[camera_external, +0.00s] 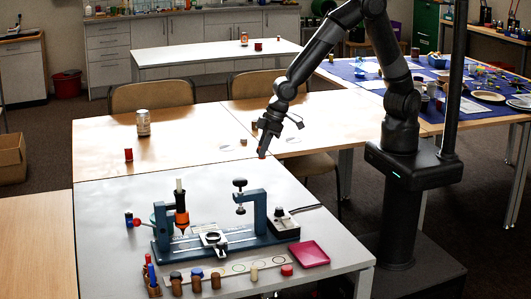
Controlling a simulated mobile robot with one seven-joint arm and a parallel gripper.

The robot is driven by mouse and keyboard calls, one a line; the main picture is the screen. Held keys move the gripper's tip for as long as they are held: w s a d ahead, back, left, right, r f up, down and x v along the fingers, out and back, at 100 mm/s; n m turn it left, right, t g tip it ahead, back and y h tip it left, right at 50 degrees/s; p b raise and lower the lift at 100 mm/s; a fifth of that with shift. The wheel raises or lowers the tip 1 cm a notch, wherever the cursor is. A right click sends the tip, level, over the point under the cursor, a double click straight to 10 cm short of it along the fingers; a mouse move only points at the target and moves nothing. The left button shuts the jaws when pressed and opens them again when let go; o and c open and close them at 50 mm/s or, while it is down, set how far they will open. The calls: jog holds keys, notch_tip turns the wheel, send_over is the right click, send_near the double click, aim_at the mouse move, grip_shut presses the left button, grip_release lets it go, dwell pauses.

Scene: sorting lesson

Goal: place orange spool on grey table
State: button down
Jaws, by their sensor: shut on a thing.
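My gripper (263,151) points down from the arm at the upper middle of the picture. The grey table (110,265) fills the front of the view. The gripper and spool appear near its far edge, where it meets the wooden tables. I cannot tell whether the spool touches a surface.
A blue clamp fixture (225,240) with an orange-and-black tool (182,212) stands on the grey table. A row of small coloured pieces, a red tray (308,254) and a black-and-white box (285,225) lie near it. A jar (143,122) stands on the wooden table (200,125). The grey table's far left part is clear.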

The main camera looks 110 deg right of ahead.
jog(key=shift+m+h, duration=0.5)
jog(key=shift+m, duration=0.4)
jog(key=r, duration=0.3)
jog(key=w+r, duration=0.1)
jog(key=r, duration=0.1)
jog(key=shift+d, duration=0.4)
jog(key=shift+r, duration=0.4)
notch_tip(320, 180, up, 4)
jog(key=shift+r, duration=0.1)
jog(key=w+a+r+n+y, duration=0.1)
jog(key=w+a+n, duration=0.1)
jog(key=w+a, duration=0.6)
jog(key=w+a+n+y, duration=0.1)
jog(key=w+a+n, duration=0.25)
jog(key=a, duration=0.85)
jog(key=w+a+f+n+y, duration=0.1)
jog(key=a+n, duration=0.1)
jog(key=a, duration=1.1)
jog(key=w+a+n+y, duration=0.1)
jog(key=w+a+n, duration=0.15)
jog(key=a, duration=1.05)
jog(key=shift+g, duration=0.3)
jog(key=shift+s+a+f, duration=0.1)
jog(key=shift+s+f, duration=0.1)
jog(key=shift+f, duration=3.6)
jog(key=shift+s+a+f, duration=0.15)
jog(key=shift+f, duration=3.6)
jog(key=shift+s+a+f, duration=0.1)
jog(key=shift+s+f, duration=0.1)
jog(key=shift+f, duration=3.6)
